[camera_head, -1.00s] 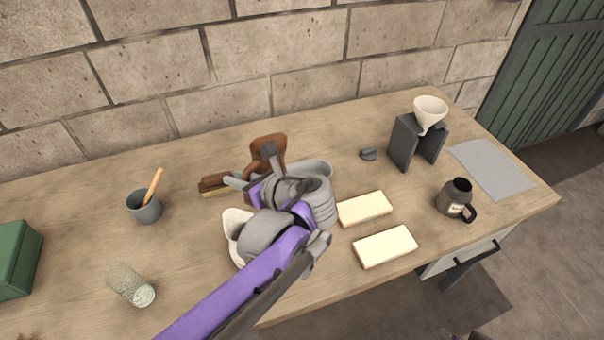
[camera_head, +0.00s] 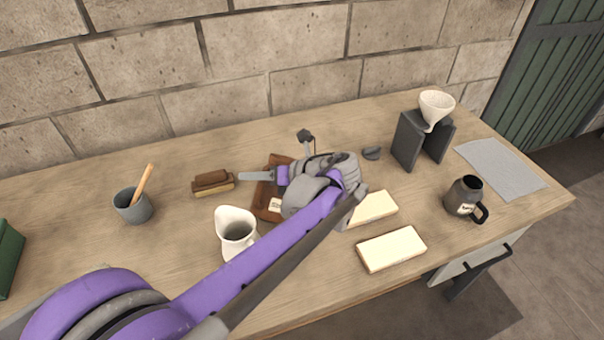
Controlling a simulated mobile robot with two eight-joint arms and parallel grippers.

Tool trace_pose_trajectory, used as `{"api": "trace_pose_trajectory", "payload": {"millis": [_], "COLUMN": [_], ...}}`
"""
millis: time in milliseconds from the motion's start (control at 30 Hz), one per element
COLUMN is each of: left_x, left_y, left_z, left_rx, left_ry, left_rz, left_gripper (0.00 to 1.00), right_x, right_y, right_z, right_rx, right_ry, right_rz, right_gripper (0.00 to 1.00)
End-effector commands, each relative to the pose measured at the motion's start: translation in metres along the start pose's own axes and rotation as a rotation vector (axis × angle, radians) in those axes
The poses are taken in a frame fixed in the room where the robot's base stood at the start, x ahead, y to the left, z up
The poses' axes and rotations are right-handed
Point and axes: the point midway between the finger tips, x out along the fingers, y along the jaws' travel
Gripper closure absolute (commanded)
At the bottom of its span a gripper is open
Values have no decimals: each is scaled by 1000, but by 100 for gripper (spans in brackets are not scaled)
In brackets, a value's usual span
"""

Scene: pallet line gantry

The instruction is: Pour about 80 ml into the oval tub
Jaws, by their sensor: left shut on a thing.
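My left gripper (camera_head: 277,164) reaches in from the lower left over the middle of the table. It is shut on a brown vessel (camera_head: 266,194) with a small pale label. The vessel looks tilted, and its mouth is hidden by the gripper. My right gripper is not in view.
A cream pitcher (camera_head: 236,226) stands close beside my forearm. A brush (camera_head: 213,183) and a grey cup (camera_head: 133,207) are at left. Two pale blocks (camera_head: 391,249), a dark mug (camera_head: 464,196) and a funnel (camera_head: 437,104) on a stand (camera_head: 409,140) are at right.

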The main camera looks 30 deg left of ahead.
Motion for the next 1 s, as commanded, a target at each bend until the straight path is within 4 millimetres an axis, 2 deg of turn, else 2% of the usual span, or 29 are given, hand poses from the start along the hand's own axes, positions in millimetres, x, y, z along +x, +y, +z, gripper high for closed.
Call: {"api": "trace_pose_trajectory", "payload": {"millis": [167,267,400,1000], "left_x": [-2,-1,-3,-2], "left_y": [-5,-15,-12,-18], "left_z": [7,11,14,17], "left_rx": [100,213,228,301], "left_ry": [22,47,49,66], "left_rz": [44,90,95,124], "left_gripper": [100,100,100,100], "right_x": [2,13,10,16], "right_y": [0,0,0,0], "right_z": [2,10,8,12], "right_rx": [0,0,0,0], "right_ry": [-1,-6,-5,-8], "right_rz": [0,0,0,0], "right_gripper": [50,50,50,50]}}
